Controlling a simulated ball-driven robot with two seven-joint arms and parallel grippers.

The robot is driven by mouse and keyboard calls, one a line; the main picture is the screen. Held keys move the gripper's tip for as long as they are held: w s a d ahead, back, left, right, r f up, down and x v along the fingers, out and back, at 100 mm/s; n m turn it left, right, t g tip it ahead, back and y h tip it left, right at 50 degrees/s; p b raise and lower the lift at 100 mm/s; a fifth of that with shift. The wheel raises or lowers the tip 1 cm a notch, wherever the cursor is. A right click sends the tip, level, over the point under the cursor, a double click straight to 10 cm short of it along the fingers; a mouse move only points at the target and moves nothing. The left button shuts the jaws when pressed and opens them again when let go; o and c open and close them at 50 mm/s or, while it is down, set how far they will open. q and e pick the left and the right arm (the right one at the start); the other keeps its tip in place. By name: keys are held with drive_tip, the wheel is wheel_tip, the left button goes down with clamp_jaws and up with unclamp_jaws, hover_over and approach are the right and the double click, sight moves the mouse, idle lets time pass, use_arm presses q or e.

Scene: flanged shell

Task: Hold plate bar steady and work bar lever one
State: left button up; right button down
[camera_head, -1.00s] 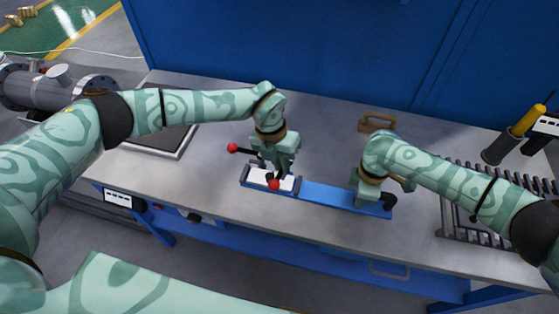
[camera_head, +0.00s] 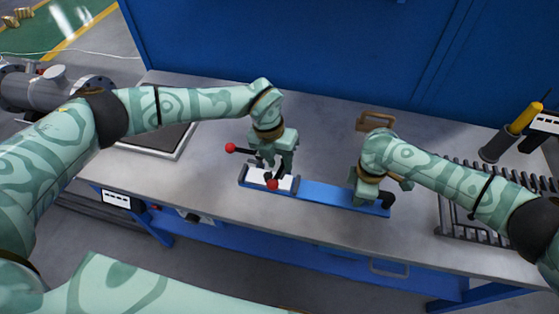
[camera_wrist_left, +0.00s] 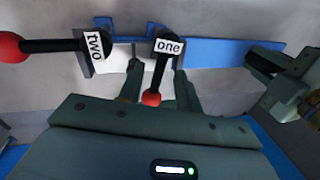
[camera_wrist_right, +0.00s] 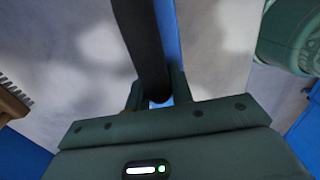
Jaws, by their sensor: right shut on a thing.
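The blue plate bar (camera_head: 335,194) lies on the bench, with a white block carrying two black levers at its left end. Lever one (camera_wrist_left: 167,46), labelled "one", has a red knob (camera_wrist_left: 151,99) low between my left gripper's fingers in the left wrist view. Lever two (camera_wrist_left: 95,43), labelled "two", points left with its red knob. My left gripper (camera_head: 274,165) is above the block, its fingers apart on either side of lever one. My right gripper (camera_wrist_right: 158,98) is shut on the black handle (camera_wrist_right: 143,45) at the bar's right end. The exact contact is partly hidden.
A brown handle-like object (camera_head: 375,121) lies behind the bar. A dark rack (camera_head: 455,220) and a yellow-topped tool in a dark holder (camera_head: 497,147) are at the right. A dark flat panel (camera_head: 160,140) is at the left. A blue wall closes the back.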

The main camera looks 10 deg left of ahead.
drive_tip(key=shift+s+f, duration=0.1)
use_arm(q)
wheel_tip(320, 180, up, 11)
drive_tip(key=a, duration=0.2)
drive_tip(key=shift+w, duration=0.2)
drive_tip(key=shift+a+r, duration=0.1)
use_arm(e)
drive_tip(key=c, duration=1.2)
unclamp_jaws()
drive_tip(key=shift+o, duration=0.3)
